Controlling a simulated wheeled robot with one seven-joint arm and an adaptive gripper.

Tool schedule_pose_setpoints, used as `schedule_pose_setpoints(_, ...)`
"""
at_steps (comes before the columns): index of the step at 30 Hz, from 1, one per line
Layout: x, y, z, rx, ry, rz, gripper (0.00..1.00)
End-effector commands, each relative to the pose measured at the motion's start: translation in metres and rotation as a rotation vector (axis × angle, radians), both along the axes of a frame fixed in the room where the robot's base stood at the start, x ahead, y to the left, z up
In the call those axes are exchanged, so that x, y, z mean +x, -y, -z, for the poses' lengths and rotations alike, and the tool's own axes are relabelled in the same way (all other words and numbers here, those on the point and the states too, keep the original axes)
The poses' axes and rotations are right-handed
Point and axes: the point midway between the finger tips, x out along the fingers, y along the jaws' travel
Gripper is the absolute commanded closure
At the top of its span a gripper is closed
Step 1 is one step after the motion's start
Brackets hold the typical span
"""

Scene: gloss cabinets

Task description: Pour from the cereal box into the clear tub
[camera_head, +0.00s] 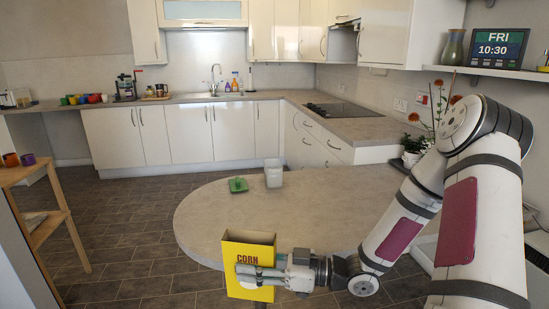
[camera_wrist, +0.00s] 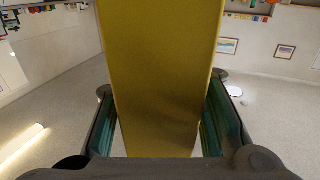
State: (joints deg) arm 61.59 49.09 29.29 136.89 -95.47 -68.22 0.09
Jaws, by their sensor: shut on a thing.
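In the wrist view the yellow box (camera_wrist: 160,80) fills the middle between the two fingers of my gripper (camera_wrist: 160,125). The clear tub (camera_head: 273,173) stands upright on the rounded counter, behind the box and apart from it. Its contents cannot be made out.
A green object (camera_head: 238,185) lies on the rounded counter (camera_head: 320,210) just left of the tub. A potted plant (camera_head: 413,150) with flowers stands at the counter's right. A wooden shelf unit (camera_head: 45,220) is at the far left. The counter's middle is clear.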

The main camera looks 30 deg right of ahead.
Motion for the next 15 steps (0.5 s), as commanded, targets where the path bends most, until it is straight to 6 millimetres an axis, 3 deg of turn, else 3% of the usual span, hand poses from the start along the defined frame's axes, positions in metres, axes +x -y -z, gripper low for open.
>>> schedule_pose_setpoints(1, -0.007, 0.000, -0.017, 0.000, 0.000, 0.000, 0.93)
schedule_pose_setpoints(15, -0.053, 0.000, -0.103, 0.000, 0.000, 0.000, 0.93)
